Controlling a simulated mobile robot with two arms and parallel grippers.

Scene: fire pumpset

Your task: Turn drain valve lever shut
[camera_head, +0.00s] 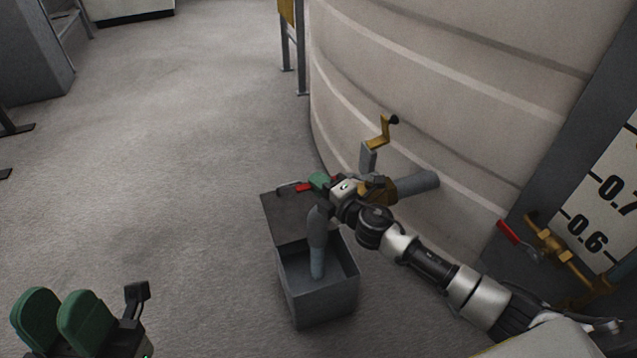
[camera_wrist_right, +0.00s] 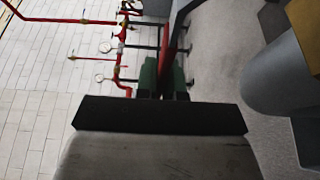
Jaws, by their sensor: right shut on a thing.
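The drain valve's red lever (camera_head: 304,187) sticks out to the left of my right gripper (camera_head: 320,181), above the grey box. My right gripper is shut on this lever; in the right wrist view the red lever (camera_wrist_right: 170,45) runs between the green fingers (camera_wrist_right: 164,78). My wrist hides most of the brass valve body (camera_head: 384,190). The grey drain pipe (camera_head: 318,230) bends down into the box, and a bluish stream (camera_head: 317,262) shows below its mouth.
The open grey box (camera_head: 323,305) stands on the floor under the pipe. A large pale tank (camera_head: 440,90) rises behind. A yellow crank handle (camera_head: 381,132) stands above the valve. Another red-handled brass valve (camera_head: 545,240) is at the right. The carpet (camera_head: 170,150) at left is clear.

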